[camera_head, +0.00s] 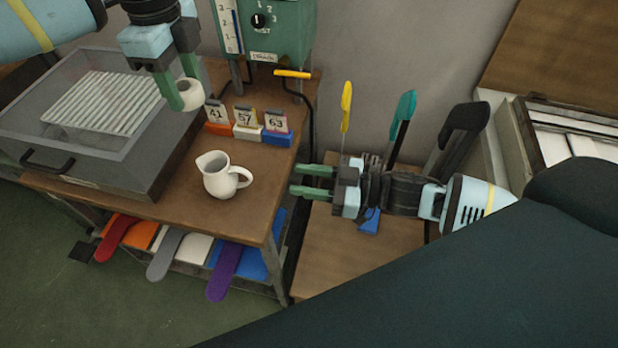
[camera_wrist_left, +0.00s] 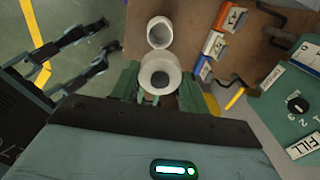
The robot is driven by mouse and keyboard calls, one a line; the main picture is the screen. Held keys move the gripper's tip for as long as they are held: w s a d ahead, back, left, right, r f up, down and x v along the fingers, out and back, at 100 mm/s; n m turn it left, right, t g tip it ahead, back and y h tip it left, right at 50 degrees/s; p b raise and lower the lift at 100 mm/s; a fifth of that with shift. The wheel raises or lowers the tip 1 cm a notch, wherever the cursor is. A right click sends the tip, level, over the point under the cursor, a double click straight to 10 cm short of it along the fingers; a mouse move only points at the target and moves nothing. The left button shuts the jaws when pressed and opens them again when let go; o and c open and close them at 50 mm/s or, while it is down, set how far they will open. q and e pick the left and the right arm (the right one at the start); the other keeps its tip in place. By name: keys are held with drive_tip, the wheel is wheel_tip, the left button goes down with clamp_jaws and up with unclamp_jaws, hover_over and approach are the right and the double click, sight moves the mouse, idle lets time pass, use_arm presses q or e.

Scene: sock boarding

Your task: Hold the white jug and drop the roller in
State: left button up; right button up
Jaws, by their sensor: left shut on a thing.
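The white jug (camera_head: 222,176) stands upright on the wooden bench, its handle to the right. It also shows in the left wrist view (camera_wrist_left: 159,34), mouth facing the camera. My left gripper (camera_head: 189,86) is shut on the white roller (camera_head: 190,96), above the bench and behind the jug in the head view. In the left wrist view the roller (camera_wrist_left: 160,76) sits between the green fingers, its dark end hole showing. My right gripper (camera_head: 312,181) is open and empty, right of the jug and apart from it.
A grey tray (camera_head: 120,165) with a ribbed rack stands left of the jug. Numbered card stands (camera_head: 247,125) in orange, white and blue are behind it. A green dial box (camera_head: 265,30) stands at the back. Coloured boards hang at the bench's front. Yellow, teal and black upright pieces stand near my right arm.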

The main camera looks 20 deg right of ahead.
sight(246, 171)
drive_tip(key=x, duration=1.1)
drive_tip(key=shift+w+a, duration=0.2)
drive_tip(key=shift+a, duration=0.15)
clamp_jaws()
